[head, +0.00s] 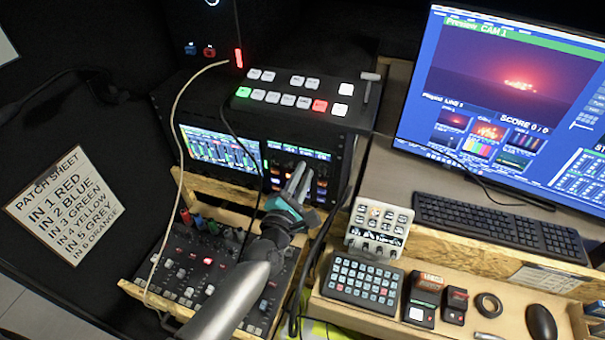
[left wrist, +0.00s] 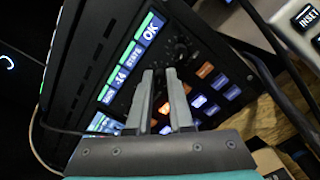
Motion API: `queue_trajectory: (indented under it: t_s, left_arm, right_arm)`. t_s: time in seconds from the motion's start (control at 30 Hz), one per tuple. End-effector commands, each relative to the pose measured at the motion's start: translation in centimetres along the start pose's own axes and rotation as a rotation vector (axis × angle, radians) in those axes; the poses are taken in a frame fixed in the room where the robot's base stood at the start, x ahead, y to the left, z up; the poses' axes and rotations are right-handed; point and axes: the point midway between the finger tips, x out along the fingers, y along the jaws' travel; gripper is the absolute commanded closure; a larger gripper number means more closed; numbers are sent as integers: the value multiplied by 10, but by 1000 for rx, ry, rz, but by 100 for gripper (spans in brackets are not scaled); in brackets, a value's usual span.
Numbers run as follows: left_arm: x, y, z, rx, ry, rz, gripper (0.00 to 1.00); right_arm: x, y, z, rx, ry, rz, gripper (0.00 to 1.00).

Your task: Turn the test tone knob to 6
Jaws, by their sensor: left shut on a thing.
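My left gripper (head: 299,166) reaches up to the right-hand rack panel (head: 318,170), which has small lit screens and lit buttons. In the left wrist view its two grey fingers (left wrist: 160,72) point at the dark panel face, with a narrow gap between the tips. They are shut on a small dark knob, which the fingers almost fully hide. The knob's pointer and scale cannot be read. Near the fingers, the panel's screen strip (left wrist: 130,60) shows green-headed boxes, one reading OK. My right gripper is not in view.
A video switcher (head: 300,95) sits on top of the rack. An audio mixer (head: 205,270) lies below, with cables hanging across in front. To the right are a button box (head: 379,228), a keypad (head: 362,283), a keyboard (head: 500,228) and a monitor (head: 510,100).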

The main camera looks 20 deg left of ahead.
Motion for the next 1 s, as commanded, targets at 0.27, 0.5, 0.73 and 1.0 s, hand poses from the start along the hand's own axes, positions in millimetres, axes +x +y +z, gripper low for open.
queue_trajectory:
  t_s: [0.27, 0.5, 0.73, 1.0]
  left_arm:
    - [0, 0, 0, 250, 1, -1, 100]
    - [0, 0, 0, 478, 2, -2, 100]
    - [0, 0, 0, 697, 2, -1, 100]
    - [0, 0, 0, 953, 2, -2, 100]
  right_arm:
    - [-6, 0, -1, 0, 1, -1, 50]
    - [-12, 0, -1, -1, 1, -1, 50]
    - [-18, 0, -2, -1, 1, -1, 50]
    - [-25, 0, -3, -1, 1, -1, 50]
